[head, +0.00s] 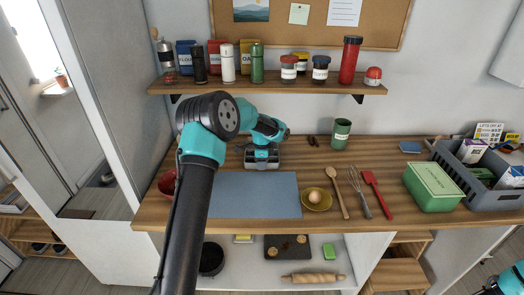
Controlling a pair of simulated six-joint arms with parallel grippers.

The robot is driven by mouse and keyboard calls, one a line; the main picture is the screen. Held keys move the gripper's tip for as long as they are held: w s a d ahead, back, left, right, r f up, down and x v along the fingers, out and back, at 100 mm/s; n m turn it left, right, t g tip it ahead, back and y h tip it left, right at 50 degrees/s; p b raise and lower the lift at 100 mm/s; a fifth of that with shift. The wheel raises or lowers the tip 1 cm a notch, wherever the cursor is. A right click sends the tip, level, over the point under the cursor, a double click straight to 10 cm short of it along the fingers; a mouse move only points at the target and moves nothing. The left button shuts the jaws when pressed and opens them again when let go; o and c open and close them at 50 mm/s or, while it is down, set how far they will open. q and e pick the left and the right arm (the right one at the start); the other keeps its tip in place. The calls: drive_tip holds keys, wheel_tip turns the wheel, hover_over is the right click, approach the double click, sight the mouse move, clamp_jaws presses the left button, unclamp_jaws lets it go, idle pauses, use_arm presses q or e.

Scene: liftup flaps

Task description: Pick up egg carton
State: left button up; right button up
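I cannot make out an egg carton for certain. A green lidded box (433,187) with pale lettering stands on the right part of the wooden counter, beside the grey crate. A brown egg (314,197) sits in a small yellow-olive bowl (325,204) near the counter's front edge. My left gripper (262,165) is over the back of the counter, behind the blue-grey mat, well left of the green box. Its fingers are too small and dark to tell open from shut. Only part of my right arm shows at the lower right corner; its gripper is out of view.
A grey crate (466,188) with several packages stands at the right. A wooden spoon (340,202), whisk (364,201) and red spatula (381,195) lie between bowl and green box. A green cup (341,134) stands behind. A loaded shelf (270,88) hangs above. The blue-grey mat (255,195) is bare.

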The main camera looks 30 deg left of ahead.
use_arm(q)
drive_tip(key=shift+f, duration=0.3)
drive_tip(key=shift+c, duration=0.4)
clamp_jaws()
